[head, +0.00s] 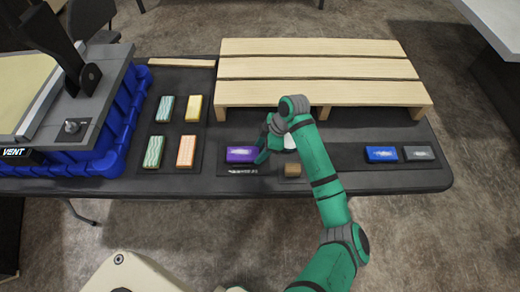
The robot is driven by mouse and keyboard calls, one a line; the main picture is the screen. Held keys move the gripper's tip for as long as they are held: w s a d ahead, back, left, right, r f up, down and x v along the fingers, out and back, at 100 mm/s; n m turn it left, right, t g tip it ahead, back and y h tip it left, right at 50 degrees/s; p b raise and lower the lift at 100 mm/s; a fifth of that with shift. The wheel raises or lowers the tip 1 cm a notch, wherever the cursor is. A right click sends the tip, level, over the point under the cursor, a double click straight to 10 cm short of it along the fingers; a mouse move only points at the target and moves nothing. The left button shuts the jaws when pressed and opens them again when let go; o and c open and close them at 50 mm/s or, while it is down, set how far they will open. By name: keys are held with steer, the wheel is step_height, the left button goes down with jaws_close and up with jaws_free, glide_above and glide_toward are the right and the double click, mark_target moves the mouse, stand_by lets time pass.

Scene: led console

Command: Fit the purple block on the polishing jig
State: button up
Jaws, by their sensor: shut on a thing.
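The purple block (240,155) has a pale streaked top and is at the left end of a dark plate (232,168) near the table's front. A small label too blurred to read is on the plate's front edge; I take this plate to be the polishing jig. My gripper (262,154) reaches in from the right and is shut on the purple block's right end; the arm partly hides the fingers. I cannot tell whether the block rests on the plate or is slightly above it.
A small brown block (292,170) sits right of my gripper. Several pastel blocks (185,150) lie on a mat at left, beside a blue crate (115,140). A wooden pallet (315,68) stands behind. Blue (381,154) and grey (419,153) blocks are at right.

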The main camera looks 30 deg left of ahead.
steer(key=shift+f, duration=0.65)
stand_by(0.6)
steer(key=o, duration=1.2)
steer(key=v, duration=1.1)
steer(key=shift+s+a, duration=0.1)
